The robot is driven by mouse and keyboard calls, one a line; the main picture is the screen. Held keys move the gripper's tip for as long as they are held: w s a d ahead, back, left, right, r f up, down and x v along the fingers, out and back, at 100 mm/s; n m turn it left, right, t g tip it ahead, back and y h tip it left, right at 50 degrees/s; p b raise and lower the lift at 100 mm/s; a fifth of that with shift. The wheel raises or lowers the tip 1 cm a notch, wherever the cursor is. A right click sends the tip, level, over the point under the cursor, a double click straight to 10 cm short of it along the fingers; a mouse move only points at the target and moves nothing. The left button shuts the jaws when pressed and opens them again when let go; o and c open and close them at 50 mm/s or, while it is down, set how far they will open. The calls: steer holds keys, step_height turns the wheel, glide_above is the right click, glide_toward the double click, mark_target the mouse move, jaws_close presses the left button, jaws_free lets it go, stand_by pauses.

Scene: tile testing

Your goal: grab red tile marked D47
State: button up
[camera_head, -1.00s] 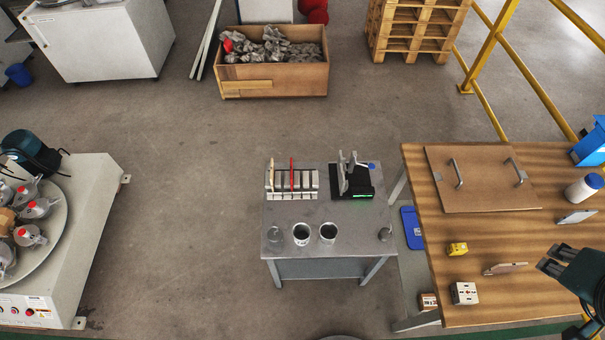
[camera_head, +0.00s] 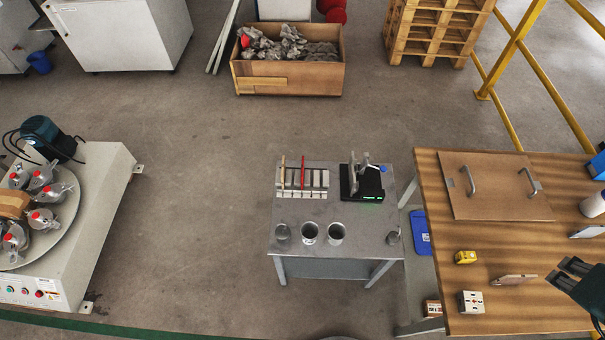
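A thin red tile (camera_head: 303,171) stands upright in a slotted rack (camera_head: 316,190) on the small grey metal table (camera_head: 352,214). Its marking is too small to read. A beige tile (camera_head: 282,174) stands upright in the same rack, to the left of the red one. My gripper (camera_head: 567,270) is at the right edge of the picture, over the wooden table (camera_head: 510,316), far to the right of the rack. Its two dark fingers look apart, with nothing between them. Part of my arm is cut off by the picture edge.
A black device with a green display (camera_head: 367,188) stands right of the rack. Metal cups (camera_head: 336,232) stand at the table's front. The wooden table holds a flat board with handles (camera_head: 495,203), a yellow block (camera_head: 465,257), a white box (camera_head: 471,302) and a thin tile (camera_head: 514,279).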

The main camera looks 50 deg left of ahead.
steer(key=w+a+n+g+y+b, duration=0.1)
steer(key=w+a, duration=0.4)
steer(key=a, duration=0.3)
steer(key=w+a+n+g+y, duration=0.1)
steer(key=w+a+n, duration=0.1)
steer(key=w+a, duration=0.45)
steer(key=w+a+f+n+g+b, duration=0.15)
steer(key=a+f, duration=0.25)
steer(key=a, duration=0.7)
steer(key=w+a+f+g, duration=0.15)
steer(key=a+f, duration=0.25)
steer(key=a, duration=0.7)
steer(key=n+g+h+b, duration=0.2)
steer(key=n, duration=0.3)
glide_above(302, 173)
steer(key=w+a, duration=0.2)
steer(key=shift+m, duration=0.25)
steer(key=shift+w+f, duration=0.15)
steer(key=shift+f, duration=13.3)
